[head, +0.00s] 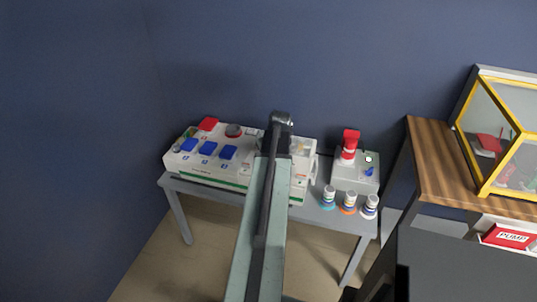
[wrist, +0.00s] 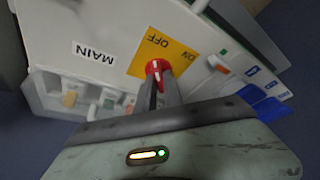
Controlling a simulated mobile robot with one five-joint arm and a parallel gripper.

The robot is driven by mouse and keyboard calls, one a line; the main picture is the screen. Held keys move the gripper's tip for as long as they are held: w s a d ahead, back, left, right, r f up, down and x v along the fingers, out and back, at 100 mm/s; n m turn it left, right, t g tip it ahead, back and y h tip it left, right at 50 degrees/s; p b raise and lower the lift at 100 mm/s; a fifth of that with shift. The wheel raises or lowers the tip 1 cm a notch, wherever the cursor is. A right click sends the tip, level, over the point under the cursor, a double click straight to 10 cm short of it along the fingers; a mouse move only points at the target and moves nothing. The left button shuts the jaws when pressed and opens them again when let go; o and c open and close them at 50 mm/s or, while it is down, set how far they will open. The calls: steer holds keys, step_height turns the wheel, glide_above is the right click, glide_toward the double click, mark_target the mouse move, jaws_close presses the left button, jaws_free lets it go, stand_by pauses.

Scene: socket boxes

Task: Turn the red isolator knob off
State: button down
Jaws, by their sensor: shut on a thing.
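The red isolator knob (wrist: 155,66) is on a yellow plate (wrist: 152,47) on the white box, with OFF and ON lettering that appears inverted in the wrist view. A white mark shows on the knob; I cannot tell surely which word it points to. My gripper (wrist: 160,84) is shut on the knob, one finger on each side. A MAIN label (wrist: 93,51) is beside the plate. In the head view my arm reaches over the white box (head: 306,170) and hides the knob.
Blue switches (head: 207,149) and a red cover (head: 208,124) are to the left on the bench. A grey box with a red plug (head: 350,138) and several small bottles (head: 347,204) are to the right. A wooden shelf (head: 445,170) stands further right.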

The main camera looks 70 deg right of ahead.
steer(key=shift+a+n, duration=0.15)
steer(key=shift+n, duration=0.15)
stand_by(0.4)
steer(key=c, duration=1.5)
jaws_free()
steer(key=shift+o, duration=0.2)
steer(key=p+v, duration=0.7)
steer(key=shift+s+r, duration=0.2)
steer(key=shift+r, duration=0.15)
steer(key=shift+w, duration=0.1)
